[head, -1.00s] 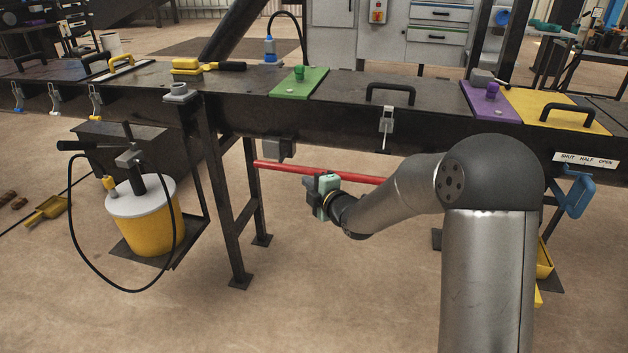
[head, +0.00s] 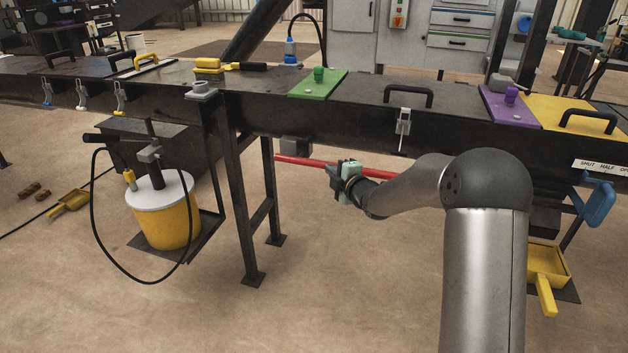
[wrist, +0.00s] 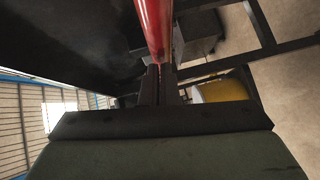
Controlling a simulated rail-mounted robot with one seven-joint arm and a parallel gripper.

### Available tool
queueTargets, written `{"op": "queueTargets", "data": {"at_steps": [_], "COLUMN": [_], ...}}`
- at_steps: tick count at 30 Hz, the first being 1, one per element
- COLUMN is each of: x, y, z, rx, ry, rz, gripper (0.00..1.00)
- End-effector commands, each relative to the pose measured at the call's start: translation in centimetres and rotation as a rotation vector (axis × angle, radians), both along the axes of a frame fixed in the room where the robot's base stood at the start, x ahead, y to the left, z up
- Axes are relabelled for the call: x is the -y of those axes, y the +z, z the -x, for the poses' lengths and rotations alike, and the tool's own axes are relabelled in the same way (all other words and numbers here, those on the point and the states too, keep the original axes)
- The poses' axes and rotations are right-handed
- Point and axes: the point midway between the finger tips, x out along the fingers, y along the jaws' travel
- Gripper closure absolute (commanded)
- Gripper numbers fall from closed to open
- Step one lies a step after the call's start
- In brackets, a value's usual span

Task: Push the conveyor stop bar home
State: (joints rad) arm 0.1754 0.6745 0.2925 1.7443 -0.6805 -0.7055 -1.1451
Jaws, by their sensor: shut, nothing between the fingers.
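The red bar (head: 300,160), which I take to be the stop bar, runs roughly level beneath the conveyor (head: 350,122). Its left end is by a grey block (head: 296,146) under the conveyor's edge. My gripper (head: 330,174) is shut and empty at the near side of the bar and hides part of it. In the wrist view the bar (wrist: 153,25) comes down from the top to the shut fingertips (wrist: 161,72). I cannot tell whether they touch it.
A black conveyor leg (head: 240,205) stands left of my gripper. Further left are a yellow bucket (head: 165,220) and its hose. A blue handle (head: 595,203) and a yellow scoop (head: 547,268) are at the right. The floor below my gripper is clear.

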Motion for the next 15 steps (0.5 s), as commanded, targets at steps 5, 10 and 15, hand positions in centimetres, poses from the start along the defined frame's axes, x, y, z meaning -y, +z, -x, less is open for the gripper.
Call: {"op": "queueTargets", "data": {"at_steps": [5,10,15], "x": [0.4,0.5,0.2], "y": [0.3,0.3,0.4], "z": [-0.5,-0.5,0.7], "rx": [0.007,0.007,0.009], "ry": [-0.008,-0.011,-0.009], "rz": [-0.002,-0.003,-0.002], "gripper": [1.0,1.0,1.0]}}
